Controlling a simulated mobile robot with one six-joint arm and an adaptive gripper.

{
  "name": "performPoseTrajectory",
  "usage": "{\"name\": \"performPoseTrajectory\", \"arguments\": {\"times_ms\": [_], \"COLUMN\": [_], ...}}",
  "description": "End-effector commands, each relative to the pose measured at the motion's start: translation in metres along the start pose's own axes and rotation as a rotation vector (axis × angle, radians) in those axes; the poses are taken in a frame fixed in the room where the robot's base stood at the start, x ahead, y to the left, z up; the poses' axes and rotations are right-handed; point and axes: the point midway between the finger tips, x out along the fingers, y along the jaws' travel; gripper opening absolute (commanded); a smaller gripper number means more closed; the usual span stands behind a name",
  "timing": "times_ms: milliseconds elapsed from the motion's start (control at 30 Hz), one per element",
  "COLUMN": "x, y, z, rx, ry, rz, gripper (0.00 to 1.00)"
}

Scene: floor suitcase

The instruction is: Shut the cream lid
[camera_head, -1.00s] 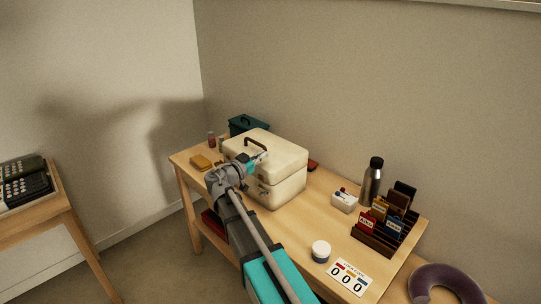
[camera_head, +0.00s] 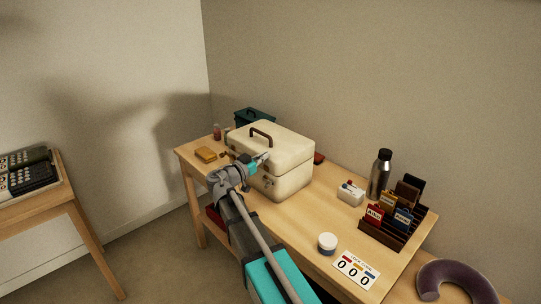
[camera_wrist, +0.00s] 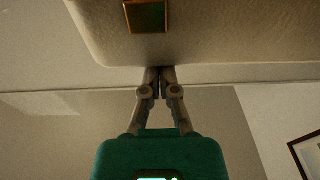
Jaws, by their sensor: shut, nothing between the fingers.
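The cream case (camera_head: 290,185) stands on the wooden desk, with its cream lid (camera_head: 285,142) lying over it and a dark handle (camera_head: 261,133) on top. The lid looks down or nearly down; I cannot tell whether the seam is fully closed. My gripper (camera_head: 266,156) is at the case's front, near the lid's edge. In the wrist view my gripper (camera_wrist: 160,72) has its fingers together and empty, at the edge of a cream surface with a brass latch plate (camera_wrist: 146,15). I cannot tell whether the fingertips touch it. My arm hides part of the case's front.
A dark green box (camera_head: 255,117) stands behind the case. Bare desk lies between case and jar.

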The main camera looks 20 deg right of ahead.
Motion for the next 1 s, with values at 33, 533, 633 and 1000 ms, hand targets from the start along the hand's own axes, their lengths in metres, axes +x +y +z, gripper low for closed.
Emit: {"name": "performPoseTrajectory", "arguments": {"times_ms": [33,533,633,1000], "x": [-0.001,0.001,0.002,0.005], "y": [0.002,0.003,0.002,0.000], "z": [0.003,-0.010,-0.018,-0.043], "rx": [0.003,0.002,0.002,0.001], "ry": [-0.011,-0.008,-0.005,0.000], "rz": [0.004,0.005,0.004,0.002], "gripper": [0.00,0.00,0.00,0.00]}}
